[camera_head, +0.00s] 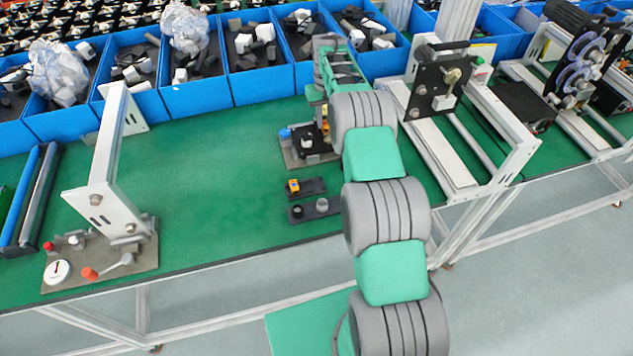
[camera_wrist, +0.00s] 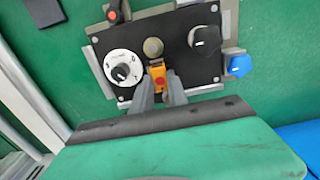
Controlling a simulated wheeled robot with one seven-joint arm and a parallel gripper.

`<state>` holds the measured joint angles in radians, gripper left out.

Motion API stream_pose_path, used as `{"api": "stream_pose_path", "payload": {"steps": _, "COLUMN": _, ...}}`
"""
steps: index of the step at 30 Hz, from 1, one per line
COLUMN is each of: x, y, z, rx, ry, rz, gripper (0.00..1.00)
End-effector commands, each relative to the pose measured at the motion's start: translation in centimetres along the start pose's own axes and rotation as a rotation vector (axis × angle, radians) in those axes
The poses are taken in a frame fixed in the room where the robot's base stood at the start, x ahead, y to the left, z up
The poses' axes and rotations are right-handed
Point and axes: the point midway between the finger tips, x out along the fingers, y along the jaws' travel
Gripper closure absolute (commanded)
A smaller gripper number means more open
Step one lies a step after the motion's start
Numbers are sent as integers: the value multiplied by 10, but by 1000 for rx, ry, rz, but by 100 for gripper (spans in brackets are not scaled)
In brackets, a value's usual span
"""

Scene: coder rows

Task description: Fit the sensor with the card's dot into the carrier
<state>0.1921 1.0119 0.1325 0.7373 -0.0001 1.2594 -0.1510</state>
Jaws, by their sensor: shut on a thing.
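My gripper (camera_wrist: 160,90) is shut on a small orange sensor (camera_wrist: 158,73) with a red dot on its face. Its grey fingers lie on both sides of the sensor, over a black panel (camera_wrist: 205,75) with knobs. In the head view this panel stands just under my gripper (camera_head: 325,118), on a grey base; my arm partly hides it. I cannot tell whether the held sensor touches the panel. Another orange-yellow sensor (camera_head: 293,186) sits on a small black holder (camera_head: 316,185) nearer the front. I cannot clearly make out the carrier or the card.
The panel has a white dial (camera_wrist: 123,68), a black knob (camera_wrist: 205,38) and a brass disc (camera_wrist: 153,47); a blue knob (camera_wrist: 240,65) is beside it. A second black holder (camera_head: 330,207) lies in front. Blue bins (camera_head: 190,90) line the back.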

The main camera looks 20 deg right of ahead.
Motion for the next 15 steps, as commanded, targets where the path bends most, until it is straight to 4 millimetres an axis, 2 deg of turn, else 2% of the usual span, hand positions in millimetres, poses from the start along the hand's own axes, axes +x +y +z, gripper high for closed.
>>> {"api": "stream_pose_path", "payload": {"steps": 5, "x": 1, "y": 0, "z": 0, "rx": 0, "ry": 0, "rz": 0, "gripper": 100}}
{"api": "stream_pose_path", "payload": {"steps": 6, "x": 1, "y": 0, "z": 0, "rx": 0, "ry": 0, "rz": 0, "gripper": 80}}
{"api": "stream_pose_path", "payload": {"steps": 15, "x": 1, "y": 0, "z": 0, "rx": 0, "ry": 0, "rz": 0, "gripper": 56}}
